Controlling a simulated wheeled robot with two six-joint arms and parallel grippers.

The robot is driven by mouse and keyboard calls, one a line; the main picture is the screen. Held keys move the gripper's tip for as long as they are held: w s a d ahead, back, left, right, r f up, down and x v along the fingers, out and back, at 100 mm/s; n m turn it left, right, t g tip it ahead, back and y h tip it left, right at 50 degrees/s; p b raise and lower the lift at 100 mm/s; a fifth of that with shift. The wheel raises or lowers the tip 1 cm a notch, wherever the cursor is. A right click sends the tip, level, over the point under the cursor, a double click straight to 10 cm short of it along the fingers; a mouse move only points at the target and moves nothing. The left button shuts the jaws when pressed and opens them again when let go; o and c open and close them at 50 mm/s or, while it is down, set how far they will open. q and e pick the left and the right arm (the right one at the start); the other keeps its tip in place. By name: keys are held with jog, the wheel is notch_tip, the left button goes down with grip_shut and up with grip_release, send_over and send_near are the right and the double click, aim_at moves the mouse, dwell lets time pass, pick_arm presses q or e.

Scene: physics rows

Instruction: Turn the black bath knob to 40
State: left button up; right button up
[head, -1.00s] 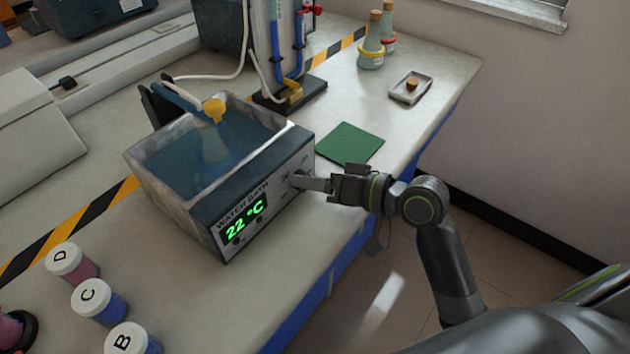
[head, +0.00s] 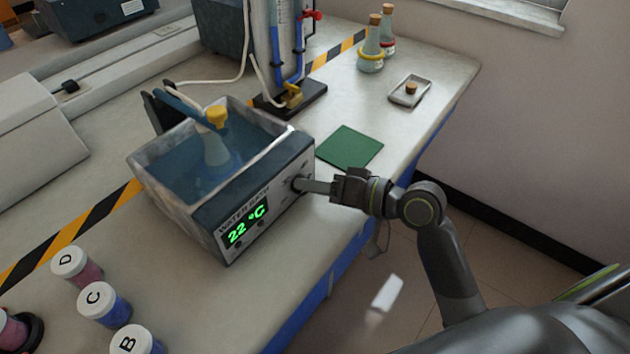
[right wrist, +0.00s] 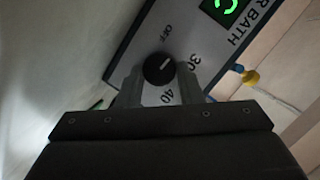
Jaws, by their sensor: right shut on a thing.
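The water bath (head: 207,213) stands on the bench, its front panel facing me and its green display reading 22 °C. The black bath knob (right wrist: 158,69) is at the panel's right end, mostly covered by my fingers in the head view. In the right wrist view its white mark points between OFF and 30, nearer 30; the 40 label (right wrist: 167,97) is on the near side. My right gripper (head: 303,185) is shut on the knob, one finger on each side. My left gripper is out of view.
A flask (head: 215,148) with a yellow top sits in the bath. Lidded jars, including B (head: 136,341) and C (head: 104,304), stand at front left. A green mat (head: 349,147) lies behind my right gripper. Corked flasks (head: 371,45) and a small tray (head: 410,91) are farther back.

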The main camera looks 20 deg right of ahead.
jog(key=shift+d+m+y+p, duration=0.1)
jog(key=shift+m+y+p, duration=0.2)
jog(key=shift+m+p, duration=0.25)
jog(key=shift+f+m+y+p, duration=0.2)
jog(key=shift+m+y+p, duration=0.35)
jog(key=shift+m, duration=0.5)
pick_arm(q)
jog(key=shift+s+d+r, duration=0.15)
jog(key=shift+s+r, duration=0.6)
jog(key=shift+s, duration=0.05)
pick_arm(e)
jog(key=shift+w+m+y, duration=0.1)
jog(key=shift+m+y, duration=0.15)
jog(key=shift+m, duration=0.25)
jog(key=shift+f, duration=0.1)
jog(key=o, duration=0.8)
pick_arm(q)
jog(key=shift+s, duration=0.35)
pick_arm(e)
jog(key=shift+o, duration=0.9)
